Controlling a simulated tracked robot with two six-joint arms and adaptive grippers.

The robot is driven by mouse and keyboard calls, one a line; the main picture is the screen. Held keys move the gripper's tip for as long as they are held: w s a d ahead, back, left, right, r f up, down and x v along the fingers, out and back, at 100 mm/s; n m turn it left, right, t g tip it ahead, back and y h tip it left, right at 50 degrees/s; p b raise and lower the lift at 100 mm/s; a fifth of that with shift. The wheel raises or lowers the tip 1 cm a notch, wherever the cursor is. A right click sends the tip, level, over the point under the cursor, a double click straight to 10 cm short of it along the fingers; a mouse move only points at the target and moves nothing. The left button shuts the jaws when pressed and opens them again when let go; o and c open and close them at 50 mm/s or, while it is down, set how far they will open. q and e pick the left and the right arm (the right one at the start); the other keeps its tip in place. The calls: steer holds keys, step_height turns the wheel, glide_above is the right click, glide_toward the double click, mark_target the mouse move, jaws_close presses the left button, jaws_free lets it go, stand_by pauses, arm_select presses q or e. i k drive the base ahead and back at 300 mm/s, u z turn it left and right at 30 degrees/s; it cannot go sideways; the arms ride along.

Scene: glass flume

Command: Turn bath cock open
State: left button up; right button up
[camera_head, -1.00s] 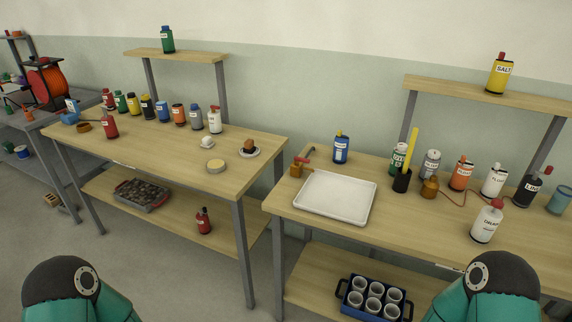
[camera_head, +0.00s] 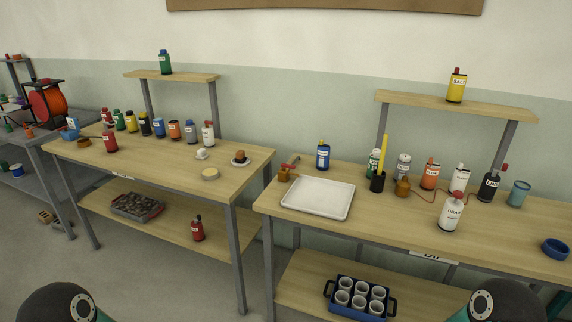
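I take this for the bath cock. Its lever slants up to the right; whether the valve is open cannot be told at this size. Neither gripper is in view. Only dark and teal parts of my two arms show at the bottom edge, left and right, well apart from the cock.
On the right table (camera_head: 370,215) stand a blue bottle (camera_head: 323,156), a black cup with a yellow stick (camera_head: 378,181), and several labelled bottles. A blue rack of white cups (camera_head: 358,297) is below. A gap separates it from the left table (camera_head: 165,170).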

mark_target(284, 166)
steer(key=z, duration=0.1)
steer(key=i, duration=0.9)
steer(key=u, duration=0.1)
